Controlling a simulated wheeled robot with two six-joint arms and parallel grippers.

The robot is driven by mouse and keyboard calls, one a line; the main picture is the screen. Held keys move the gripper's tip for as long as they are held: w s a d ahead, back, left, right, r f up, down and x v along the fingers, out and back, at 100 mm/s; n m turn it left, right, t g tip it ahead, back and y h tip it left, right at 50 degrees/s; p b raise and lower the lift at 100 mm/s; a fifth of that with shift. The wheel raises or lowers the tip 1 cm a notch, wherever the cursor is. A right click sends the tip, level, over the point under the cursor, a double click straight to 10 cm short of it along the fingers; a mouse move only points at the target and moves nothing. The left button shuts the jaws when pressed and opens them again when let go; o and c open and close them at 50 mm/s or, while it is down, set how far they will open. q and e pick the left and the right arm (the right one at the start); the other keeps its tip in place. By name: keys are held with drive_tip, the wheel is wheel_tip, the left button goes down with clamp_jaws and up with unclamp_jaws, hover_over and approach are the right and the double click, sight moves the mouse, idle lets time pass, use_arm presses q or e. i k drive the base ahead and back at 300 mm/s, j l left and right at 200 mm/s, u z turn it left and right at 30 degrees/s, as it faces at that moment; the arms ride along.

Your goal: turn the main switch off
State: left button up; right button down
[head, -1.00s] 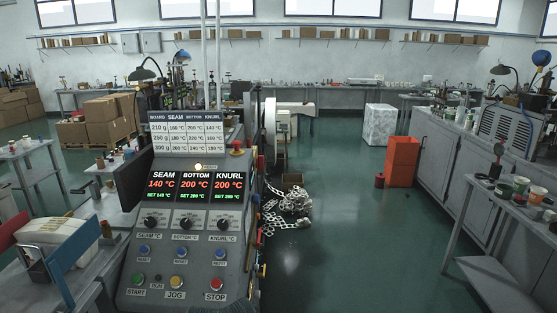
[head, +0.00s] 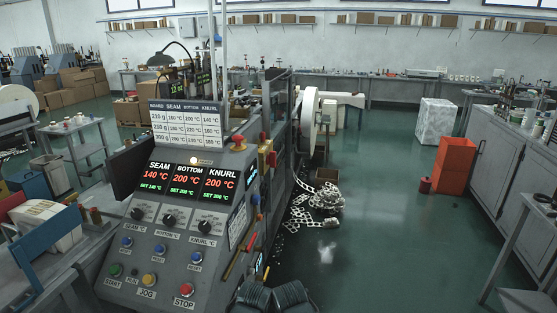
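The grey machine console (head: 160,240) stands at the left in the head view. Its display (head: 190,183) is lit and reads SEAM 140, BOTTOM 200 and KNURL 200 °C. On its right side is a yellow fitting with red on it (head: 267,157), possibly the main switch; its position is too small to read. A red mushroom-shaped button (head: 239,142) sits on the top right corner. START, JOG and red STOP (head: 185,290) buttons are along the lower front. Neither gripper can be made out.
Two dark ribbed parts at the bottom centre may be mine. Scrap strip (head: 322,197) lies on the floor behind the console's right side. An orange bin (head: 454,165) and grey cabinets (head: 500,160) are at the right.

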sight(270, 158)
drive_tip(key=i+l+z, duration=0.1)
drive_tip(key=i+l, duration=0.2)
drive_tip(key=i, duration=0.25)
drive_tip(key=i+l+z, duration=0.1)
drive_tip(key=i+l, duration=0.15)
drive_tip(key=i, duration=0.3)
drive_tip(key=i+l, duration=0.25)
drive_tip(key=i, duration=0.3)
drive_tip(key=i+l+z, duration=0.15)
drive_tip(key=i, duration=0.4)
